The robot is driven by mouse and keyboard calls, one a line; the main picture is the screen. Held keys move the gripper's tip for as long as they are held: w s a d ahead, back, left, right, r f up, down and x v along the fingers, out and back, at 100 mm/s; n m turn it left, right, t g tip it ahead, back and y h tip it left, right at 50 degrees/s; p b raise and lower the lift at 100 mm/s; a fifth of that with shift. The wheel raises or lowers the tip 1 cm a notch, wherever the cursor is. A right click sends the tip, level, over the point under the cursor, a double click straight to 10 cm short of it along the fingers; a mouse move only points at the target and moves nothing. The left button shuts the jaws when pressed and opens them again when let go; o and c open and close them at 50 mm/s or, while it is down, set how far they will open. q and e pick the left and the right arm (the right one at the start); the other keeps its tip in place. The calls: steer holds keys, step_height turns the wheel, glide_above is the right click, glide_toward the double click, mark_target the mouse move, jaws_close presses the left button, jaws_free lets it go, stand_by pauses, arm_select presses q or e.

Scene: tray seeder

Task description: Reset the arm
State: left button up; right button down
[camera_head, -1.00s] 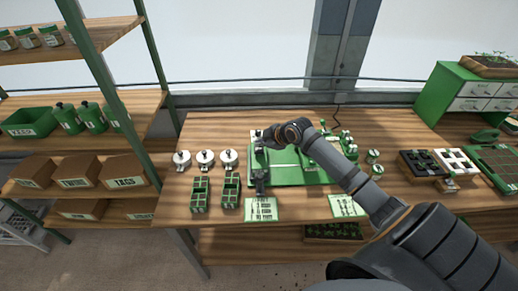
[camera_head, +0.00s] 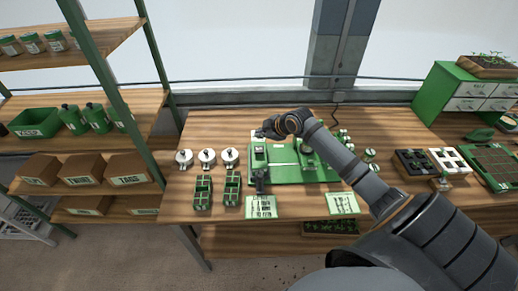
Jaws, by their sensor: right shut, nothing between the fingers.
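My right arm reaches in from the lower right across the wooden bench. Its gripper (camera_head: 265,133) is at the far left end of the arm, small and dark, above the back left part of the green tray seeder (camera_head: 285,178). The gripper is shut and holds nothing. The arm's links cover the right part of the seeder. My left gripper is not in view.
Several white-lidded round pots (camera_head: 207,157) and two green divided boxes (camera_head: 203,190) stand left of the seeder. Printed cards (camera_head: 261,207) lie along the front edge. A black tray (camera_head: 411,163) and a white tray (camera_head: 448,160) lie right. A shelf rack (camera_head: 100,55) stands left.

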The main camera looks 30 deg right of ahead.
stand_by(0.4)
steer(key=s+a+f+m+g, duration=0.3)
steer(key=s+a+f, duration=0.5)
steer(key=s+a, duration=0.4)
steer(key=s+a+m+g+h, duration=0.15)
steer(key=s+m, duration=0.55)
steer(key=s, duration=0.9)
steer(key=s+d+f+g+h+b, duration=0.1)
steer(key=s+d+f+b, duration=0.1)
steer(key=f, duration=1.4)
steer(key=s+d+f+g+b, duration=0.1)
steer(key=f+b, duration=0.1)
steer(key=f, duration=1.5)
steer(key=s+d+f+g+b, duration=0.1)
steer(key=s+f+b, duration=0.2)
steer(key=s+f, duration=1.3)
steer(key=shift+s+d+m, duration=0.15)
steer(key=shift+s+m, duration=0.15)
steer(key=shift+s, duration=0.55)
